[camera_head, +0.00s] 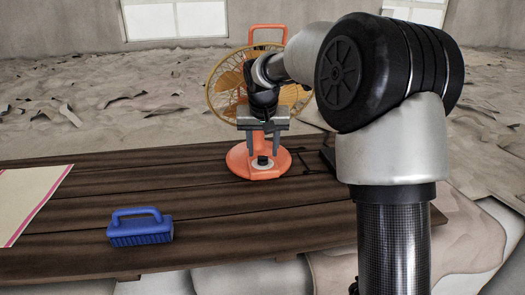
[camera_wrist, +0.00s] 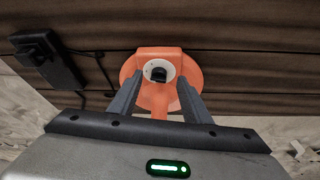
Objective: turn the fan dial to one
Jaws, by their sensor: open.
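An orange fan (camera_head: 240,158) with a yellow round cage stands upright near the far edge of the wooden table. Its dark dial (camera_head: 262,162) sits on a white plate at the front of the base. In the wrist view the dial (camera_wrist: 158,74) shows between and just beyond my fingertips. The number it points to is too small to read. My gripper (camera_head: 263,153) is open, with its fingers pointing down in front of the fan. In the wrist view my gripper (camera_wrist: 160,82) has one finger on either side of the dial, with nothing held between them.
A blue brush (camera_head: 140,229) lies at the table's front left. A pale cloth with a red edge (camera_head: 28,195) lies at the far left. A black adapter with a cord (camera_wrist: 45,60) lies beside the fan. The middle of the wooden table (camera_head: 220,215) is clear.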

